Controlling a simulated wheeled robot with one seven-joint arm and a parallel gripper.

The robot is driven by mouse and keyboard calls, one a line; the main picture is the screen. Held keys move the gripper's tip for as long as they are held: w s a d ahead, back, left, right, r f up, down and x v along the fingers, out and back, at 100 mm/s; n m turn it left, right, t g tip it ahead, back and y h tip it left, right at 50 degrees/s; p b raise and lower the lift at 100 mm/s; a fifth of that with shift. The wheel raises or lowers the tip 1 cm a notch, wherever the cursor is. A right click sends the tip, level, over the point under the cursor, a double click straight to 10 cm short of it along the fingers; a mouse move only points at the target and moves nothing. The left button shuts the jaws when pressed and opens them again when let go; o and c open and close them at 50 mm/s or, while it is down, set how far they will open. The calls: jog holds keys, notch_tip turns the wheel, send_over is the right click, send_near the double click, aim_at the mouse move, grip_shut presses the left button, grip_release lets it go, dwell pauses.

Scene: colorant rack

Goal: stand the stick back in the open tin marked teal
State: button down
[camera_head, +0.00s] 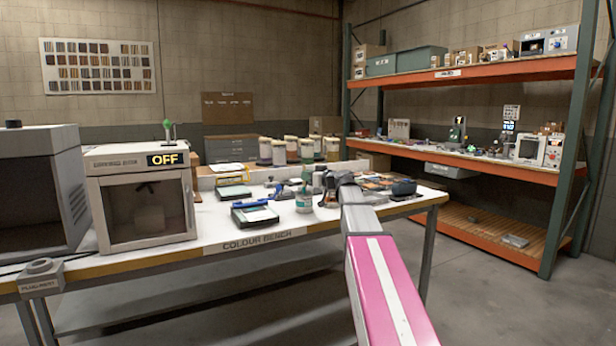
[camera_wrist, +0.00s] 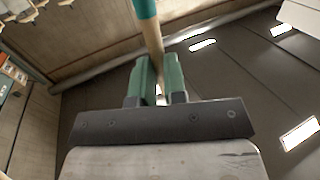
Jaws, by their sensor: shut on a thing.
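My gripper (camera_wrist: 158,78) is shut on a wooden stick (camera_wrist: 153,42) in the wrist view. The stick passes between the two green finger pads, and its teal-coloured end (camera_wrist: 145,9) runs out of the top of the picture. In the head view my gripper (camera_head: 326,183) is a small dark shape over the bench; the stick is too small to make out there. A small tin with a teal band (camera_head: 304,202) stands on the bench just left of my gripper. Its lettering is too small to read. No tin shows in the wrist view.
The white colour bench (camera_head: 240,222) holds a blue-topped device (camera_head: 254,213) left of the tin and a dark-amber jar (camera_head: 328,198) beside my gripper. Several large pale-lidded jars (camera_head: 279,152) stand behind. A booth marked OFF (camera_head: 140,195) is at left, an orange shelf rack (camera_head: 480,165) at right.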

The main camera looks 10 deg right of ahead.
jog(key=c, duration=1.1)
grip_release()
jog(key=v, duration=1)
jog(key=shift+s+d, duration=0.25)
jog(key=shift+d, duration=0.1)
